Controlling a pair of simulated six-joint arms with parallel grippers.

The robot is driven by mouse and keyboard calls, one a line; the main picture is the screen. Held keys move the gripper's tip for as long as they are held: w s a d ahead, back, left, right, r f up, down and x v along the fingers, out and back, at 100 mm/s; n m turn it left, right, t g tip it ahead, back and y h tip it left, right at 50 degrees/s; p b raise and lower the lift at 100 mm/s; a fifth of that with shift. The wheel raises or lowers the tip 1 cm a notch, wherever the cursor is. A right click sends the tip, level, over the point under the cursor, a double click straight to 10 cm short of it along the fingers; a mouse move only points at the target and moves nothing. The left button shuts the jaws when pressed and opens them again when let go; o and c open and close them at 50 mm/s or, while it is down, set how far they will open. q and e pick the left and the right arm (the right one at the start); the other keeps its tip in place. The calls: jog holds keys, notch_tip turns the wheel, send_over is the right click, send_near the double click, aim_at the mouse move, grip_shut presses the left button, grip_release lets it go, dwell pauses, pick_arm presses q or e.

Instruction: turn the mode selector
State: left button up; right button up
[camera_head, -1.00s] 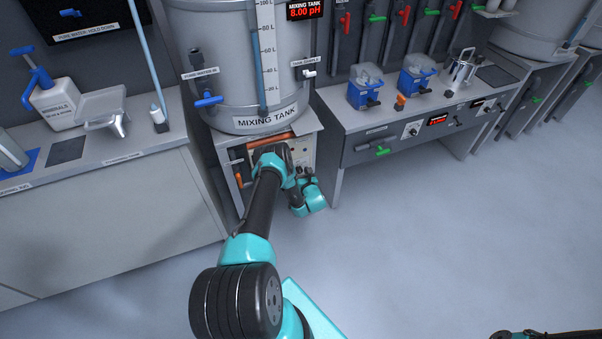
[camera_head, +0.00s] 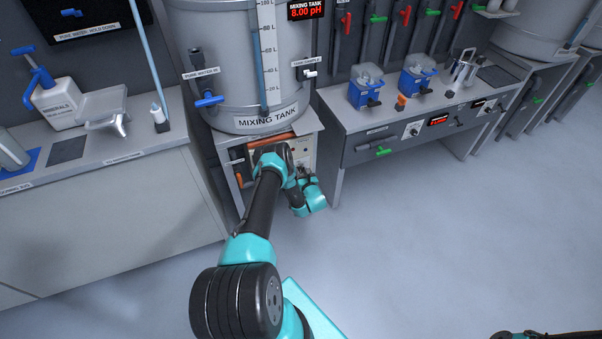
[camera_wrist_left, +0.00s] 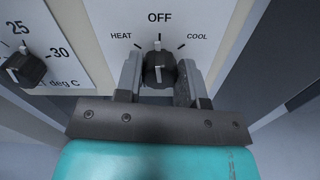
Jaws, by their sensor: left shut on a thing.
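The mode selector (camera_wrist_left: 159,68) is a black knob with a pale pointer in the left wrist view. It sits on a white plate marked HEAT, OFF and COOL (camera_wrist_left: 196,38), and its pointer is up towards OFF. My left gripper (camera_wrist_left: 160,78) has one finger on each side of the knob and is shut on it. In the head view my left gripper (camera_head: 302,176) is at the panel under the mixing tank (camera_head: 237,80); my own arm hides the knob there. Only a small part of my right arm shows at the bottom right corner, without its gripper.
A second black knob (camera_wrist_left: 25,68) with a temperature scale is left of the selector in the left wrist view. In the head view, a bench (camera_head: 95,150) stands left and a workbench (camera_head: 375,140) right. The floor (camera_head: 450,230) is clear at the right.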

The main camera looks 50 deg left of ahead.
pick_arm(q)
jog(key=n, duration=0.4)
jog(key=shift+n, duration=0.3)
jog(key=shift+s+n, duration=0.1)
jog(key=shift+n, duration=2.1)
jog(key=o, duration=0.9)
